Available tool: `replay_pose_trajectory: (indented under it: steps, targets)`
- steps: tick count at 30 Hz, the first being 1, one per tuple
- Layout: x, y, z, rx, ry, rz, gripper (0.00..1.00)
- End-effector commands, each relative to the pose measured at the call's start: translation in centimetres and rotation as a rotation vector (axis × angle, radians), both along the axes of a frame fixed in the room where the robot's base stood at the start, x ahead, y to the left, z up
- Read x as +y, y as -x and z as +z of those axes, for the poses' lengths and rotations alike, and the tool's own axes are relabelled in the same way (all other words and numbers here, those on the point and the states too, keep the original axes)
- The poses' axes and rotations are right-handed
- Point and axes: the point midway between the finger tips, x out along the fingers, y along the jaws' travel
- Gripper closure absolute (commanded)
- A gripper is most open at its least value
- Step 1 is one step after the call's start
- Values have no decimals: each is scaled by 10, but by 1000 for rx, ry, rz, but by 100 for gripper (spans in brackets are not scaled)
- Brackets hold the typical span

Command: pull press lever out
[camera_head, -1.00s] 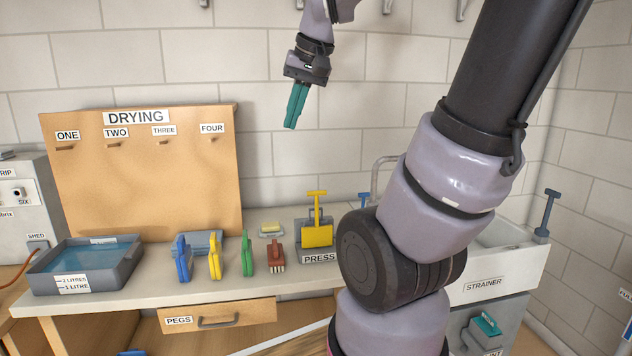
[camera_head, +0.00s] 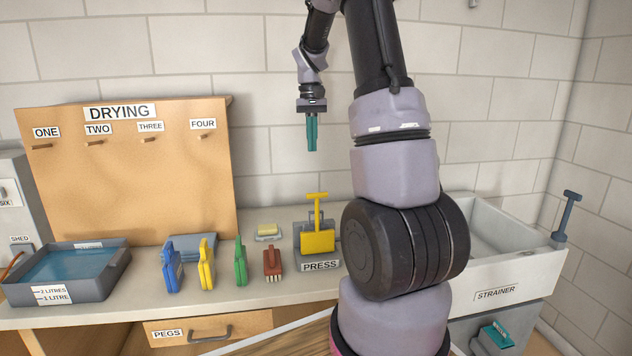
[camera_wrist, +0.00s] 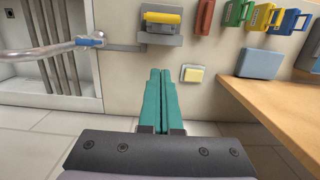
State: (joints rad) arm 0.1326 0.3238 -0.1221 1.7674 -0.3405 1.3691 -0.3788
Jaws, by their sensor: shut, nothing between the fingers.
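The press (camera_head: 322,250) stands on the counter at the centre of the head view, a grey unit with a yellow plate and a yellow T-shaped lever (camera_head: 317,208) rising upright from it. In the wrist view the press (camera_wrist: 160,38) is at the top centre, with its yellow part (camera_wrist: 162,18) facing up. My gripper (camera_head: 312,148) has teal fingers pointing down, shut and empty. It hangs well above the press, apart from it. In the wrist view the shut fingertips (camera_wrist: 160,72) lie below the press.
A yellow sponge-like block (camera_head: 268,230) and a red brush (camera_head: 273,262) sit left of the press. Blue, yellow and green clips (camera_head: 206,263) stand further left, beside a water tray (camera_head: 70,275).

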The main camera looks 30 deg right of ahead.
Motion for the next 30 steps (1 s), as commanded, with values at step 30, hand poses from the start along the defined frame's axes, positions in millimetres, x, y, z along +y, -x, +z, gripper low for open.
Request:
replay_pose_trajectory:
  steps: [30]
  targets:
    - [3, 13, -104, 6, 0, 1, 100]
